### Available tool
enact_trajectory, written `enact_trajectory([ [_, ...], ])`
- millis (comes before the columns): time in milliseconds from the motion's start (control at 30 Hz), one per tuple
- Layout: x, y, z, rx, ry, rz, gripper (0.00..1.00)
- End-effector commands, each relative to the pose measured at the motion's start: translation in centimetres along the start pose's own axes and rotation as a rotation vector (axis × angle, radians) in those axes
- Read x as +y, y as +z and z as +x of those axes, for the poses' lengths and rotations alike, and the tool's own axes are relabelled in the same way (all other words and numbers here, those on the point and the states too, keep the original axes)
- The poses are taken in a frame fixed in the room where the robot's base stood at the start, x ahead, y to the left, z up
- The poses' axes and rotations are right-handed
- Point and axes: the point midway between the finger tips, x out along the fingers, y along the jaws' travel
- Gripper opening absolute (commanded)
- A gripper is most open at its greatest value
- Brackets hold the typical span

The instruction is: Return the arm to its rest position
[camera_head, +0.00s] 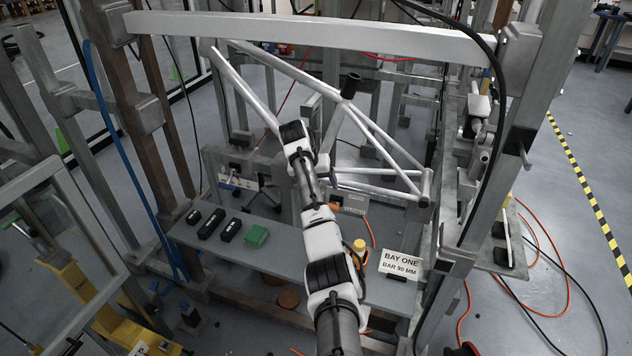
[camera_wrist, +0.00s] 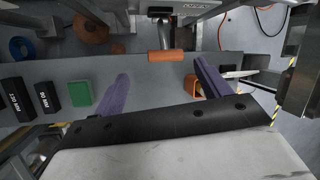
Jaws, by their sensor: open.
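My arm (camera_head: 322,235) reaches up from the bottom of the head view and bends at a raised joint in front of the white tube frame (camera_head: 385,170). The gripper itself cannot be made out clearly there. In the wrist view my gripper (camera_wrist: 163,86) shows two dark purple fingers spread wide apart.
A grey shelf (camera_head: 272,257) carries black blocks (camera_head: 211,224), a green block (camera_head: 256,235) and an orange bottle (camera_head: 360,252). The bottle's orange body (camera_wrist: 192,84) is close beside the right finger. A white beam (camera_head: 310,34) crosses above. Steel posts stand at both sides.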

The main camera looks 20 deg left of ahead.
Motion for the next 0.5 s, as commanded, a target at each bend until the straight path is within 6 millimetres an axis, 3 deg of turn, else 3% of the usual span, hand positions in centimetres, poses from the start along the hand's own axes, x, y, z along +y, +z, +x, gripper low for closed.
enact_trajectory([
  [200, 0.0, 0.0, -1.6, 0.000, 0.000, 0.000, 0.76],
  [500, 0.0, 0.0, -1.7, 0.000, 0.000, 0.000, 0.76],
])
